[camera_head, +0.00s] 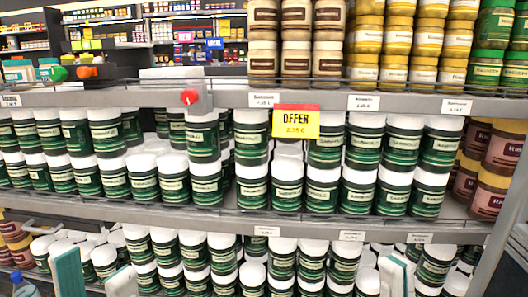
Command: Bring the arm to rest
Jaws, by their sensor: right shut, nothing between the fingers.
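My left gripper (95,281) shows at the bottom left as white and teal parts, cut off by the frame edge. Its fingertips are not clear. My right gripper (383,281) shows at the bottom right, also white and teal, with its parts close together and nothing seen between them. Both are in front of the lower shelf. A grey box-like thing with a red knob (190,97) is at the upper left, at the height of the top shelf board. I cannot tell whether it is the pump.
Long grey shelves hold rows of green jars with white lids (288,192). The top shelf (225,98) carries brown and golden jars. A yellow and red offer sign (296,122) hangs from its edge. A dark bar (75,222) crosses the lower left.

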